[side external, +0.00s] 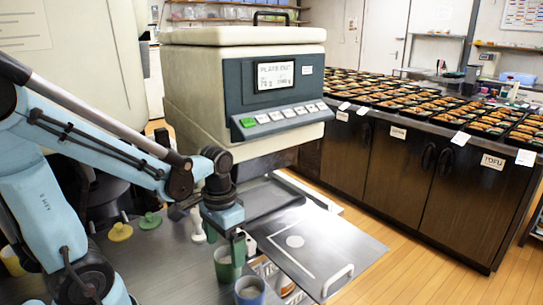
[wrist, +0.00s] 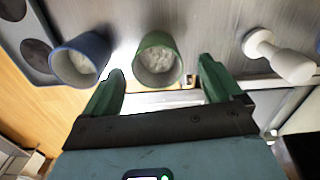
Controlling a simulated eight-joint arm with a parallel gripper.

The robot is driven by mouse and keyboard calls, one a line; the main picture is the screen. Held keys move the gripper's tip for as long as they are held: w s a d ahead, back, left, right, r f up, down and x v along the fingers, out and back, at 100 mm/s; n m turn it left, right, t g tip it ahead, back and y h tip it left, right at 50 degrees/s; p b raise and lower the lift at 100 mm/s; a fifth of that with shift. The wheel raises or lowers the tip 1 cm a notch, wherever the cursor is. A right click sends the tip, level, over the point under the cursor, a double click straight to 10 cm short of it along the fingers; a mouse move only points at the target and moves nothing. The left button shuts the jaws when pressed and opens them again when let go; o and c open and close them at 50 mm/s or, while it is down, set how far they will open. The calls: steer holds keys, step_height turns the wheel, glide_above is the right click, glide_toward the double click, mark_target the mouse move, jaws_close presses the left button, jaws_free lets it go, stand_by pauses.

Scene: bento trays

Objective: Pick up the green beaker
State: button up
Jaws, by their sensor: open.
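The green beaker (wrist: 158,60) stands on the grey work surface with pale, grainy contents, ahead of my gripper in the wrist view. It also shows in the side external view (side external: 224,267), partly covered by my gripper. My gripper (wrist: 160,84) has its two green fingers spread wide, one to each side of the beaker's line, with nothing between them. In the side external view my gripper (side external: 236,245) is right at the green beaker's rim. I cannot tell whether a finger touches it.
A blue beaker (wrist: 80,60) with similar contents stands close beside the green one. A white pestle-like object (wrist: 281,56) is on the other side. A large machine (side external: 240,85) and a metal plate with a handle (side external: 315,250) are close by. Bento trays (side external: 430,100) fill the far counter.

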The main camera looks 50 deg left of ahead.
mark_target(228, 262)
steer(key=shift+d+f, duration=0.15)
steer(key=shift+f, duration=2.6)
steer(key=c, duration=1.1)
steer(key=shift+r, duration=0.1)
